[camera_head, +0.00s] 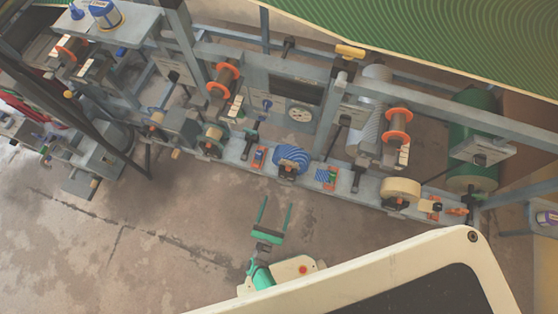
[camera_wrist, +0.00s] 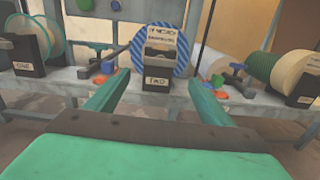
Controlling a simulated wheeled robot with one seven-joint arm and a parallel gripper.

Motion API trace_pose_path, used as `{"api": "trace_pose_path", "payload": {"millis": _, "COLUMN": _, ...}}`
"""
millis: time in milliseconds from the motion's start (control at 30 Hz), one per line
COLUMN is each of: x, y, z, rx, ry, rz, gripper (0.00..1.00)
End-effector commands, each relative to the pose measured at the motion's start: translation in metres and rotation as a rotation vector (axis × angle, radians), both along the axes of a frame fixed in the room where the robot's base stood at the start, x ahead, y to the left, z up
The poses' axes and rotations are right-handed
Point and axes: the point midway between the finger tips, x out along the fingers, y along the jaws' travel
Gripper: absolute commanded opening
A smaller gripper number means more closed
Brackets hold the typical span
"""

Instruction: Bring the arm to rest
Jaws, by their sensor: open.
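My gripper (camera_head: 273,217) shows in the head view over the bare floor, in front of the long grey press bench (camera_head: 335,179). Its two green fingers are spread apart and point toward the bench. Nothing is between them. In the wrist view my gripper (camera_wrist: 158,106) is also open and empty, with a blue-and-white striped plate (camera_wrist: 181,62) on a dark labelled holder (camera_wrist: 157,78) beyond the fingertips. The fingers look apart from the plate and the holder.
The bench carries the striped plate (camera_head: 291,153), a cream roll (camera_head: 401,187) and orange-flanged spools (camera_head: 398,136). A grey upright post (camera_head: 187,47) rises at the left. The concrete floor (camera_head: 150,240) in front is clear.

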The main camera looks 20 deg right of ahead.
Motion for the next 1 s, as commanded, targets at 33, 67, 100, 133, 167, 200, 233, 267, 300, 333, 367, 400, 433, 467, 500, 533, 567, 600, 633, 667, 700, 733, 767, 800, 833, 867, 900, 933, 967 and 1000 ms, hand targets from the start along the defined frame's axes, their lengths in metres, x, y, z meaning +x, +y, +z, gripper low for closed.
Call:
{"api": "trace_pose_path", "payload": {"millis": 33, "x": -0.001, "y": 0.001, "z": 0.000, "rx": 0.000, "ry": 0.000, "rz": 0.000, "gripper": 0.75}}
{"api": "trace_pose_path", "payload": {"millis": 67, "x": -0.002, "y": 0.001, "z": 0.000, "rx": 0.000, "ry": 0.000, "rz": 0.000, "gripper": 0.75}}
{"api": "trace_pose_path", "payload": {"millis": 100, "x": -0.002, "y": 0.002, "z": 0.000, "rx": 0.000, "ry": 0.000, "rz": 0.000, "gripper": 0.75}}
{"api": "trace_pose_path", "payload": {"millis": 133, "x": -0.002, "y": 0.002, "z": 0.000, "rx": 0.000, "ry": 0.000, "rz": 0.001, "gripper": 0.75}}
{"api": "trace_pose_path", "payload": {"millis": 167, "x": -0.002, "y": 0.002, "z": 0.000, "rx": 0.000, "ry": 0.000, "rz": 0.001, "gripper": 0.75}}
{"api": "trace_pose_path", "payload": {"millis": 200, "x": -0.002, "y": 0.002, "z": 0.000, "rx": 0.000, "ry": 0.000, "rz": 0.001, "gripper": 0.75}}
{"api": "trace_pose_path", "payload": {"millis": 233, "x": -0.002, "y": 0.002, "z": 0.000, "rx": 0.000, "ry": 0.000, "rz": 0.001, "gripper": 0.75}}
{"api": "trace_pose_path", "payload": {"millis": 267, "x": -0.002, "y": 0.002, "z": 0.000, "rx": 0.000, "ry": 0.000, "rz": 0.001, "gripper": 0.75}}
{"api": "trace_pose_path", "payload": {"millis": 300, "x": -0.002, "y": 0.002, "z": 0.000, "rx": 0.000, "ry": 0.000, "rz": 0.001, "gripper": 0.75}}
{"api": "trace_pose_path", "payload": {"millis": 333, "x": -0.002, "y": 0.002, "z": 0.000, "rx": 0.000, "ry": 0.000, "rz": 0.002, "gripper": 0.75}}
{"api": "trace_pose_path", "payload": {"millis": 367, "x": -0.002, "y": 0.002, "z": 0.000, "rx": 0.000, "ry": 0.000, "rz": 0.002, "gripper": 0.75}}
{"api": "trace_pose_path", "payload": {"millis": 400, "x": -0.002, "y": 0.002, "z": 0.000, "rx": 0.000, "ry": 0.000, "rz": 0.002, "gripper": 0.75}}
{"api": "trace_pose_path", "payload": {"millis": 433, "x": -0.002, "y": 0.002, "z": 0.000, "rx": 0.000, "ry": 0.000, "rz": 0.002, "gripper": 0.75}}
{"api": "trace_pose_path", "payload": {"millis": 467, "x": -0.002, "y": 0.002, "z": 0.000, "rx": 0.000, "ry": 0.000, "rz": 0.002, "gripper": 0.75}}
{"api": "trace_pose_path", "payload": {"millis": 500, "x": -0.002, "y": 0.002, "z": 0.000, "rx": 0.000, "ry": 0.000, "rz": 0.002, "gripper": 0.75}}
{"api": "trace_pose_path", "payload": {"millis": 533, "x": -0.002, "y": 0.002, "z": 0.000, "rx": 0.000, "ry": 0.000, "rz": 0.002, "gripper": 0.75}}
{"api": "trace_pose_path", "payload": {"millis": 567, "x": -0.002, "y": 0.002, "z": 0.000, "rx": 0.000, "ry": 0.000, "rz": 0.002, "gripper": 0.75}}
{"api": "trace_pose_path", "payload": {"millis": 600, "x": -0.002, "y": 0.002, "z": 0.000, "rx": 0.000, "ry": 0.000, "rz": 0.002, "gripper": 0.75}}
{"api": "trace_pose_path", "payload": {"millis": 633, "x": -0.002, "y": 0.002, "z": 0.000, "rx": -0.002, "ry": 0.001, "rz": 0.003, "gripper": 0.75}}
{"api": "trace_pose_path", "payload": {"millis": 667, "x": -0.003, "y": 0.003, "z": 0.001, "rx": -0.006, "ry": 0.005, "rz": 0.005, "gripper": 0.75}}
{"api": "trace_pose_path", "payload": {"millis": 700, "x": -0.004, "y": 0.004, "z": 0.002, "rx": -0.017, "ry": 0.015, "rz": 0.010, "gripper": 0.75}}
{"api": "trace_pose_path", "payload": {"millis": 733, "x": -0.005, "y": 0.006, "z": 0.003, "rx": -0.028, "ry": 0.025, "rz": 0.016, "gripper": 0.75}}
{"api": "trace_pose_path", "payload": {"millis": 767, "x": -0.006, "y": 0.009, "z": 0.004, "rx": -0.046, "ry": 0.041, "rz": 0.026, "gripper": 0.75}}
{"api": "trace_pose_path", "payload": {"millis": 800, "x": -0.009, "y": 0.013, "z": 0.007, "rx": -0.078, "ry": 0.066, "rz": 0.041, "gripper": 0.75}}
{"api": "trace_pose_path", "payload": {"millis": 833, "x": -0.011, "y": 0.016, "z": 0.011, "rx": -0.109, "ry": 0.090, "rz": 0.055, "gripper": 0.75}}
{"api": "trace_pose_path", "payload": {"millis": 867, "x": -0.013, "y": 0.020, "z": 0.015, "rx": -0.147, "ry": 0.116, "rz": 0.072, "gripper": 0.75}}
{"api": "trace_pose_path", "payload": {"millis": 900, "x": -0.017, "y": 0.026, "z": 0.021, "rx": -0.205, "ry": 0.156, "rz": 0.098, "gripper": 0.75}}
{"api": "trace_pose_path", "payload": {"millis": 933, "x": -0.020, "y": 0.031, "z": 0.026, "rx": -0.253, "ry": 0.186, "rz": 0.118, "gripper": 0.75}}
{"api": "trace_pose_path", "payload": {"millis": 967, "x": -0.022, "y": 0.036, "z": 0.033, "rx": -0.306, "ry": 0.216, "rz": 0.140, "gripper": 0.75}}
{"api": "trace_pose_path", "payload": {"millis": 1000, "x": -0.026, "y": 0.041, "z": 0.042, "rx": -0.380, "ry": 0.257, "rz": 0.168, "gripper": 0.75}}
